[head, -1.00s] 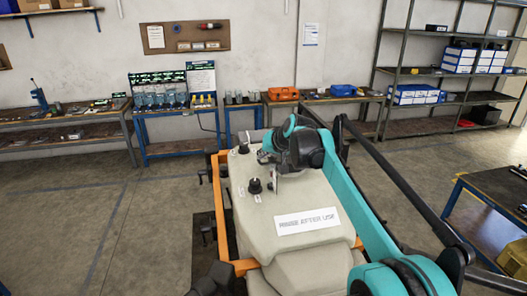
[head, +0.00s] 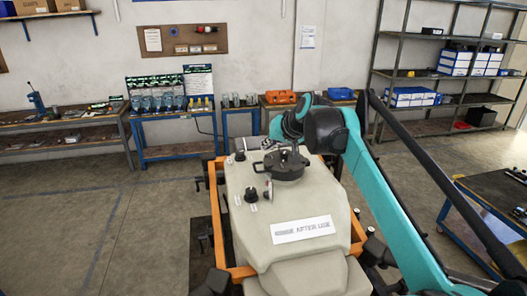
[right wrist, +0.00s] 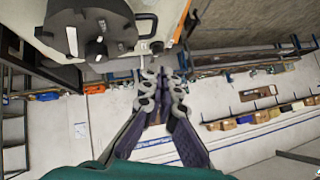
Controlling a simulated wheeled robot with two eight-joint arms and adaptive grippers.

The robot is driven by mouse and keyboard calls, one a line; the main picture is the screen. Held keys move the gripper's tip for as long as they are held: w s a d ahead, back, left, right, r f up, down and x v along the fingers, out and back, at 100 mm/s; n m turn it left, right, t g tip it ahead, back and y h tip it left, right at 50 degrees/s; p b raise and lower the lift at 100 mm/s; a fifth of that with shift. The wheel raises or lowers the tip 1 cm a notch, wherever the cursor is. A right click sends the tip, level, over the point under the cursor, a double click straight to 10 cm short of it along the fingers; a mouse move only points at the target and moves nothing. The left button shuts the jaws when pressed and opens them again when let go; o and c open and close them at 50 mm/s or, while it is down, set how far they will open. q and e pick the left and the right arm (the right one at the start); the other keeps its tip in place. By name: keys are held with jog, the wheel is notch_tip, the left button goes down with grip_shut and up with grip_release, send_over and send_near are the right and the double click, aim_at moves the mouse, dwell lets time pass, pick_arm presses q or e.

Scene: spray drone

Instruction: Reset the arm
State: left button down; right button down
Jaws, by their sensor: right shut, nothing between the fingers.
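The spray drone's beige tank (head: 255,225) stands in an orange frame (head: 215,205). A round black lid (head: 288,168) sits on top of the tank and also shows in the right wrist view (right wrist: 88,30). My right arm comes in from the right, bent above the tank. My right gripper (head: 268,144) is beyond the lid, near the tank's far edge, and looks apart from it. In the right wrist view its dark fingers (right wrist: 161,82) are together with nothing between them. My left gripper is not in view.
A dark table (head: 490,200) is at the right. Workbenches (head: 70,125) and a shelf rack (head: 440,75) line the back wall. The floor at the left is clear.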

jog(key=s+d+f+h, duration=0.1)
jog(key=s+d+f, duration=0.3)
jog(key=s, duration=0.4)
jog(key=s+d+f+h, duration=0.1)
jog(key=s+d+f, duration=0.3)
jog(key=s, duration=0.5)
jog(key=s+d+f+g+h, duration=0.1)
jog(key=s+d+f, duration=0.3)
jog(key=s+f, duration=0.6)
jog(key=s+d+f+h, duration=0.2)
jog(key=s+d+f, duration=0.1)
jog(key=s+f, duration=0.65)
notch_tip(320, 180, down, 24)
jog(key=b, duration=2.5)
jog(key=shift+w+f+m, duration=0.2)
jog(key=shift+f+m, duration=0.05)
jog(key=shift+m, duration=0.05)
jog(key=shift+a, duration=0.1)
